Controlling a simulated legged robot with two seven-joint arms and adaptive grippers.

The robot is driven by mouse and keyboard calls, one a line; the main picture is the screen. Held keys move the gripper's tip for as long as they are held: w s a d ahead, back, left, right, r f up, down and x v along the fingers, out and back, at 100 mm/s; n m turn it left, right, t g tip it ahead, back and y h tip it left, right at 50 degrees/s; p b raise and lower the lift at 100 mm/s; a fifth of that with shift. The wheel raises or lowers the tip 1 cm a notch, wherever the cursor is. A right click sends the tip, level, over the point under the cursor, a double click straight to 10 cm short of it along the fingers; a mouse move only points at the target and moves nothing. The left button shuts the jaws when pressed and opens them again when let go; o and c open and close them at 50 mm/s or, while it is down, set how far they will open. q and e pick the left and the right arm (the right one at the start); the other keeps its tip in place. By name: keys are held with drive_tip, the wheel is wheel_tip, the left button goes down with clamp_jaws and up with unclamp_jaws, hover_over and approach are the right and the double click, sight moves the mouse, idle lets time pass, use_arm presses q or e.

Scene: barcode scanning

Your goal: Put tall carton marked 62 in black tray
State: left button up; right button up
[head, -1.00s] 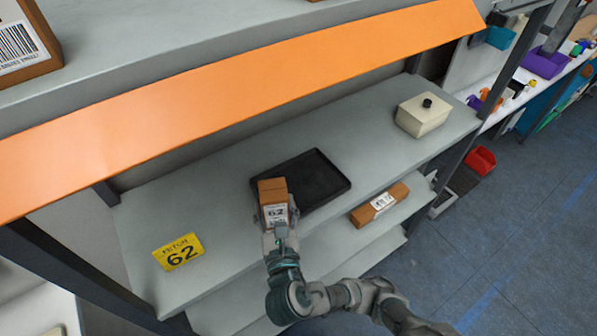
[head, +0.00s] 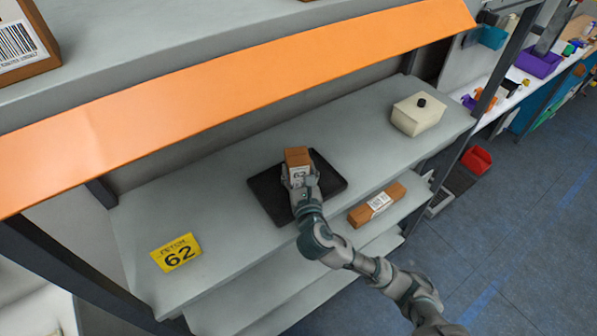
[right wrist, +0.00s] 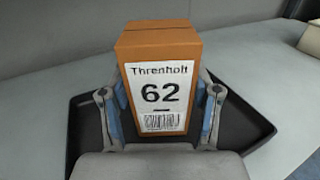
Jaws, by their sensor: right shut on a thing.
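The tall brown carton marked 62 (head: 297,157) is upright in my right gripper (head: 300,178), over the black tray (head: 268,197). In the right wrist view the carton (right wrist: 160,50) shows its white label, "Threnholt 62", with a barcode, and the fingers of my right gripper (right wrist: 160,115) press on its two sides. The tray (right wrist: 235,120) spreads behind and on both sides of it. Whether the carton's base touches the tray floor is hidden by the gripper. My left gripper is not in view.
A cream box with a black knob (head: 418,114) is at the right. A long brown carton (head: 377,205) lies on a lower shelf. An orange beam (head: 230,92) runs above the shelf.

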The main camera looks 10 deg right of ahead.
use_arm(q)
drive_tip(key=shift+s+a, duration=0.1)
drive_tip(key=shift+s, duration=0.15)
use_arm(e)
drive_tip(key=shift+a+f, duration=0.15)
drive_tip(key=shift+f, duration=0.05)
drive_tip(key=o, duration=1.4)
drive_tip(key=shift+f, duration=0.1)
drive_tip(key=shift+o, duration=0.2)
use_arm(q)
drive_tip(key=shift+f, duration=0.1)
use_arm(e)
drive_tip(key=shift+s, duration=0.1)
drive_tip(key=s, duration=0.9)
drive_tip(key=shift+a, duration=0.1)
drive_tip(key=p, duration=0.1)
drive_tip(key=s+p, duration=0.1)
drive_tip(key=shift+s+r+p, duration=0.3)
drive_tip(key=shift+r, duration=0.05)
drive_tip(key=shift+s+f+p, duration=0.15)
drive_tip(key=shift+s+p, duration=0.4)
drive_tip(key=shift+s, duration=0.05)
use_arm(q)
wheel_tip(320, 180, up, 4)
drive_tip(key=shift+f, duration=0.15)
use_arm(e)
drive_tip(key=shift+f, duration=0.1)
